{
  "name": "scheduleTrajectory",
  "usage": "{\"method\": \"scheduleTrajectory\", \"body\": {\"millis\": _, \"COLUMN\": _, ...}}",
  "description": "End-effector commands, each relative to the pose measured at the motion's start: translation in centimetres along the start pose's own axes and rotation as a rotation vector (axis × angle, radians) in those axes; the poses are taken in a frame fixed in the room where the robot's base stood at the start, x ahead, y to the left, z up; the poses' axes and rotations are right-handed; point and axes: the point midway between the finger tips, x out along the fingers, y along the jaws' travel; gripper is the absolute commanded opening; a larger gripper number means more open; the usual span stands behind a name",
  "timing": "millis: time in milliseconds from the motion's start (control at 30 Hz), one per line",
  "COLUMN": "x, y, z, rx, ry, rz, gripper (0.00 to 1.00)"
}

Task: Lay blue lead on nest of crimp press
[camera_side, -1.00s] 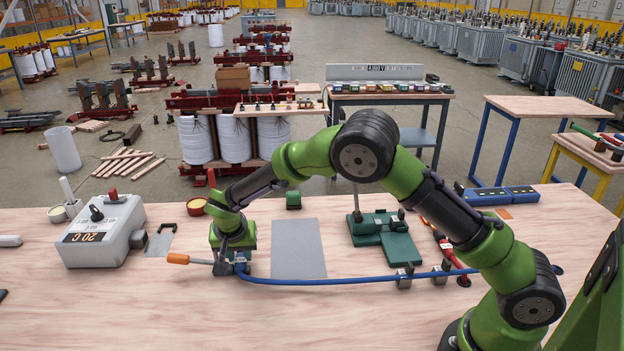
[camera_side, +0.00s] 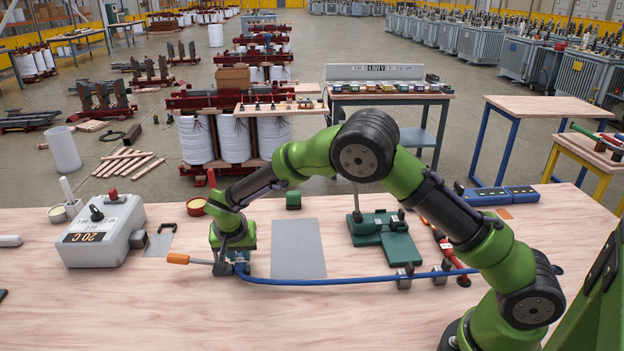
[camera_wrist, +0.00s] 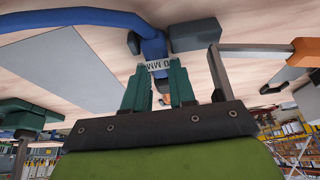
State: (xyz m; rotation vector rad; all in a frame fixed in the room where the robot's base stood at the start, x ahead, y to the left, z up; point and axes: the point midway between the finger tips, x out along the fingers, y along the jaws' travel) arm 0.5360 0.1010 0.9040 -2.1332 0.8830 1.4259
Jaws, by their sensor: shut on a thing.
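The blue lead (camera_side: 350,282) runs across the front of the bench, from my gripper at the left to cable holders at the right. My gripper (camera_side: 232,266) is low over the bench at the left end of the lead. In the wrist view the green jaws (camera_wrist: 155,88) are shut on the lead's end, beside a white printed label (camera_wrist: 159,65). The blue lead (camera_wrist: 85,15) curves away to the upper left there. The crimp press (camera_side: 383,235) is green and stands right of the grey plate, with a lever upright at its back. Its nest is too small to make out.
A grey plate (camera_side: 298,248) lies flat between my gripper and the press. An orange-handled tool (camera_side: 178,259) lies just left of my gripper. A grey control box (camera_side: 102,232) stands at the left. A red lead (camera_side: 450,254) lies right of the press. The front bench is mostly clear.

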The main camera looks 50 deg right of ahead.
Motion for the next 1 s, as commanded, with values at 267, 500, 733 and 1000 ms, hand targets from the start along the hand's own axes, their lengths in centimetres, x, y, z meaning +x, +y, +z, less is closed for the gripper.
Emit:
{"method": "scheduleTrajectory", "body": {"millis": 267, "x": 0.0, "y": 0.0, "z": 0.0, "rx": 0.0, "ry": 0.001, "rz": -0.001, "gripper": 0.0}}
{"method": "scheduleTrajectory", "body": {"millis": 500, "x": -0.1, "y": -0.1, "z": -0.1, "rx": 0.0, "ry": 0.002, "rz": -0.002, "gripper": 0.0}}
{"method": "scheduleTrajectory", "body": {"millis": 733, "x": -0.5, "y": -0.1, "z": -0.2, "rx": 0.0, "ry": 0.002, "rz": -0.002, "gripper": 0.0}}
{"method": "scheduleTrajectory", "body": {"millis": 1000, "x": -1.4, "y": -0.1, "z": -0.6, "rx": 0.001, "ry": 0.002, "rz": -0.002, "gripper": 0.0}}
